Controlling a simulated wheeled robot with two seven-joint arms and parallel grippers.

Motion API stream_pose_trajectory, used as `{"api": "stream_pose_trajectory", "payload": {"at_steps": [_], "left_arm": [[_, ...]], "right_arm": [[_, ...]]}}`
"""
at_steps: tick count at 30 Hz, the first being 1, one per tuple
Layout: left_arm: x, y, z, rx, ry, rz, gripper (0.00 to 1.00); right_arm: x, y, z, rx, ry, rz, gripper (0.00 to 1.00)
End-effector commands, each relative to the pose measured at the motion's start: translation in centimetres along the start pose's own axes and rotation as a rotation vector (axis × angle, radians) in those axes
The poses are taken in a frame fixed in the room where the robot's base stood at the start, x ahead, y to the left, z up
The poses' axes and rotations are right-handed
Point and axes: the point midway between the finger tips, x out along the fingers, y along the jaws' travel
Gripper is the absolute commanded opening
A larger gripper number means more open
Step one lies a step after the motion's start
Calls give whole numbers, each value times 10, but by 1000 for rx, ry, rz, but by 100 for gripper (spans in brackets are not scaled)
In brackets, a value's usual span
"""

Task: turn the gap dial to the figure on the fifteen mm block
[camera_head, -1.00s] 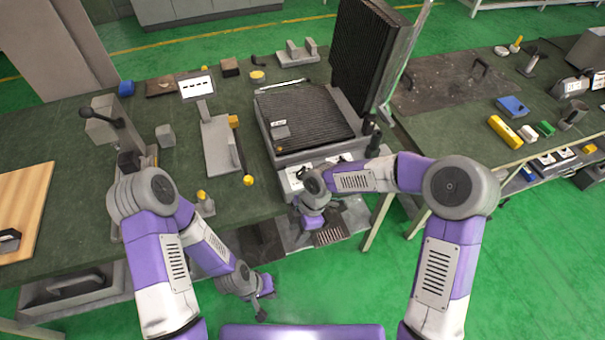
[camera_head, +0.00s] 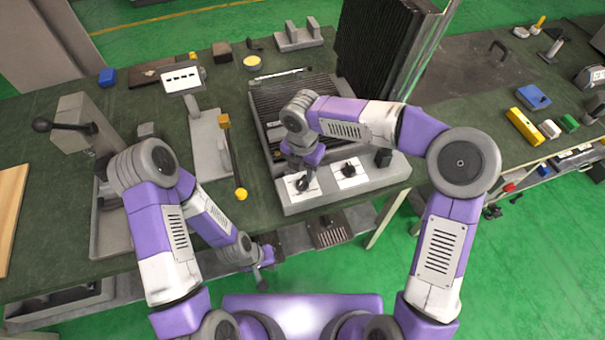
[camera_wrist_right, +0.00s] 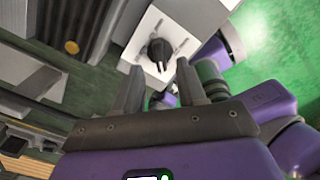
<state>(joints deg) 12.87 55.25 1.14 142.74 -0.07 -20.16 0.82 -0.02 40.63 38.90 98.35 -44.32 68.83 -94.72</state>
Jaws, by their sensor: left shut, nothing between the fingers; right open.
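The ribbed heating machine (camera_head: 400,165) stands at the table's front edge. Its front panel bears two white plates with black dials; the right dial (camera_head: 348,170) is uncovered. My right gripper (camera_head: 303,184) is over the left plate (camera_head: 292,187) and partly hides its dial. In the right wrist view a black dial (camera_wrist_right: 157,50) on a white plate shows just beyond the open, empty fingers (camera_wrist_right: 157,78). I cannot tell which dial sets the gap, nor read its marks. My left gripper (camera_head: 264,283) is shut and empty, low before the table. I cannot identify the fifteen mm block.
A grey fixture with a yellow-ended rod (camera_head: 238,170) lies left of the machine. A lever press (camera_head: 85,130) stands further left. A white card (camera_head: 181,79) and small blocks are at the back. A second table (camera_head: 455,95) holds tools at right.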

Motion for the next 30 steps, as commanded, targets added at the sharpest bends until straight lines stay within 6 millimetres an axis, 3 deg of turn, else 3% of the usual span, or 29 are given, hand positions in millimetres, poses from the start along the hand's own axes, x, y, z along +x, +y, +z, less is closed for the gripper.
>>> {"api": "stream_pose_trajectory", "payload": {"at_steps": [1,7,19,27,30], "left_arm": [[5,-2,0,0,0,0,0],[12,-5,-1,0,0,0,0],[14,-5,-1,0,1,0,0],[14,-5,-1,0,1,0,0],[14,-5,-1,0,1,0,0]], "right_arm": [[13,0,0,-1,2,-2,40],[39,0,0,0,1,-1,40],[47,0,0,1,1,0,40],[47,0,0,1,1,0,1],[47,0,0,1,1,0,0]]}}
